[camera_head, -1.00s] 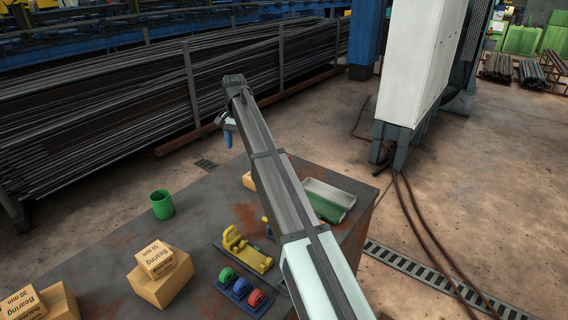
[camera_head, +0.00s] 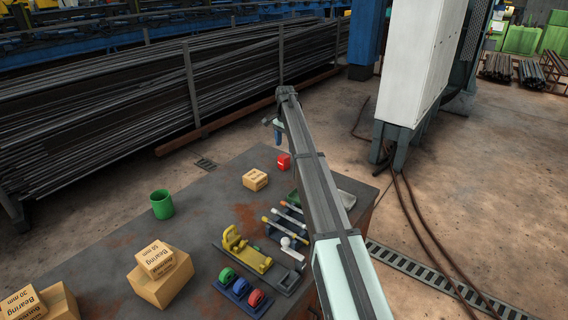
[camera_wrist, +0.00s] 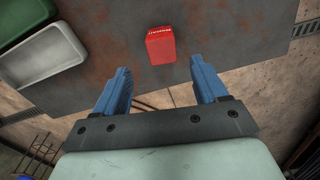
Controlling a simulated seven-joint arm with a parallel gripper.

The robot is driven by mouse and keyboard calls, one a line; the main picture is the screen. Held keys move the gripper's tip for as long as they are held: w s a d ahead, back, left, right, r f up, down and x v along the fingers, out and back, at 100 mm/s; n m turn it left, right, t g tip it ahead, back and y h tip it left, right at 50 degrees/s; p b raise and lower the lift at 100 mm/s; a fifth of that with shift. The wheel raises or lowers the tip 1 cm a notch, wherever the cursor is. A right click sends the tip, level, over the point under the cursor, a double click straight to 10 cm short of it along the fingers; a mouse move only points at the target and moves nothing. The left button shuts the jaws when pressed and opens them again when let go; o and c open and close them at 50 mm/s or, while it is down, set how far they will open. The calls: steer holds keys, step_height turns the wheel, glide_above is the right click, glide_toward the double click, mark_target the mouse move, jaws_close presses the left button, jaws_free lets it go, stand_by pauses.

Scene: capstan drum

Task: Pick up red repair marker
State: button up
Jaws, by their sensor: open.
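A small red block-shaped object with white lettering, which looks like the red repair marker (camera_head: 283,161), stands near the far edge of the dark table (camera_head: 215,215). In the wrist view the red marker (camera_wrist: 160,46) lies ahead of my gripper, roughly centred between the fingers but beyond their tips. My gripper (camera_wrist: 158,75) has two blue fingers spread apart with nothing between them. In the head view one blue finger of my gripper (camera_head: 278,134) shows at the arm's end, above and beside the marker; the rest is hidden by the arm.
A small box (camera_head: 255,180), green cup (camera_head: 162,204) and stacked bearing boxes (camera_head: 163,275) stand on the table. A yellow tool (camera_head: 245,250), coloured reels (camera_head: 240,287) and rods lie near the arm. Grey tray (camera_wrist: 42,58) and green tray (camera_wrist: 25,18) are left in the wrist view.

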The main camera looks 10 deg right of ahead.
mark_target(284, 156)
steer(key=shift+a+f, duration=0.15)
steer(key=shift+f, duration=1.95)
steer(key=shift+a+f, duration=0.1)
steer(key=shift+f, duration=2)
steer(key=shift+c, duration=0.4)
steer(key=c, duration=1)
